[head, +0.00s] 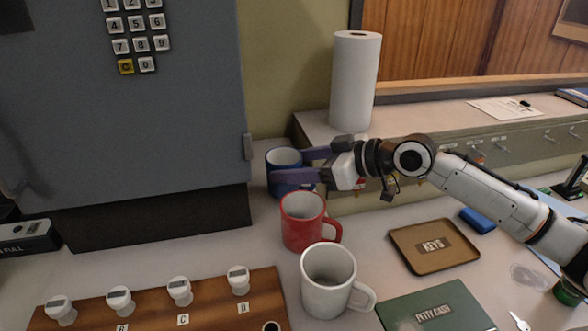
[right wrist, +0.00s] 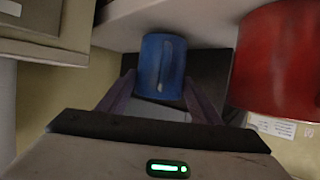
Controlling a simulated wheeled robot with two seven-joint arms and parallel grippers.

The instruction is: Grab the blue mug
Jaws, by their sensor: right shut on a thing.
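The blue mug (head: 284,160) stands on the counter beside the dark cabinet base, farthest back of the three mugs. My right gripper (head: 290,166) reaches in from the right and is shut on the blue mug, with its purple fingers on either side of it. In the right wrist view the blue mug (right wrist: 161,66) sits between the fingertips, and a vertical strip that may be its handle faces the camera. In the head view a finger covers part of the mug. My left gripper is not in view.
A red mug (head: 302,222) stands close in front of the blue one, and a white mug (head: 328,275) stands nearer. A paper towel roll (head: 354,85) stands on the ledge behind. A brown keys tray (head: 407,237) and a green petty cash box (head: 435,307) lie to the right.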

